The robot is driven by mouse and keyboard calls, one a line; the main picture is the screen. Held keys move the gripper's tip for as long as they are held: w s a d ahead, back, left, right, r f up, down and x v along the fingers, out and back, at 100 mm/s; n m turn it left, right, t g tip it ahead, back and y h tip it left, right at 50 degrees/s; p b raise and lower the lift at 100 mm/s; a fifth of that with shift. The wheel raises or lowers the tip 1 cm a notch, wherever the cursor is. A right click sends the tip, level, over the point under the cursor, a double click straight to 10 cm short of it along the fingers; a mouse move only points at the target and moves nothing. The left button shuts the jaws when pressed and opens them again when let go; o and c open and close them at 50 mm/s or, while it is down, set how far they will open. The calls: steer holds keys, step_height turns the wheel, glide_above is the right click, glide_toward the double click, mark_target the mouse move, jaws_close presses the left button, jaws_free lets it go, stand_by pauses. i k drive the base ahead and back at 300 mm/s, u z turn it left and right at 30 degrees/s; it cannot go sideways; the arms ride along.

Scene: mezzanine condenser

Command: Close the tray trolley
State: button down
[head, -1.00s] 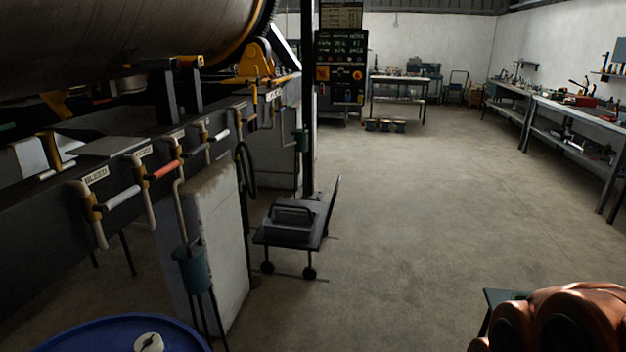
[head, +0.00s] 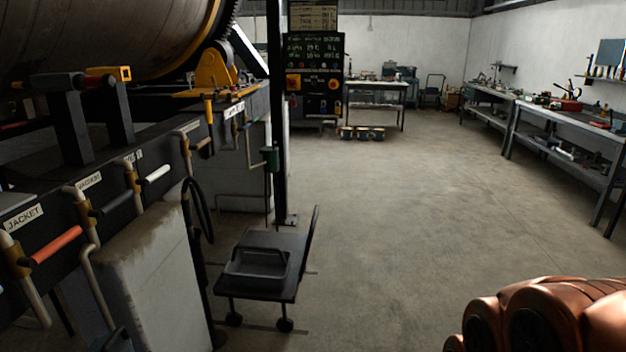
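The trolley (head: 287,287) stands on the floor left of centre in the head view. It is a low dark cart on small wheels, with an upright push handle on its right side. A dark grey tray or case (head: 245,268) with a raised bar handle sits on its deck. I cannot tell from here whether any part of it is open. My gripper is not in view; copper-coloured rounded parts at the lower right look like my arm.
Pipes with coloured valve handles, one of them orange (head: 57,244), line the machine at left. A pale block (head: 150,280) stands beside the trolley. A black post (head: 279,150) rises behind it. Workbenches (head: 565,130) run along the right wall. The middle floor is clear.

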mark_target(299, 244)
steer(key=i, duration=3.05)
steer(key=u, duration=1.1)
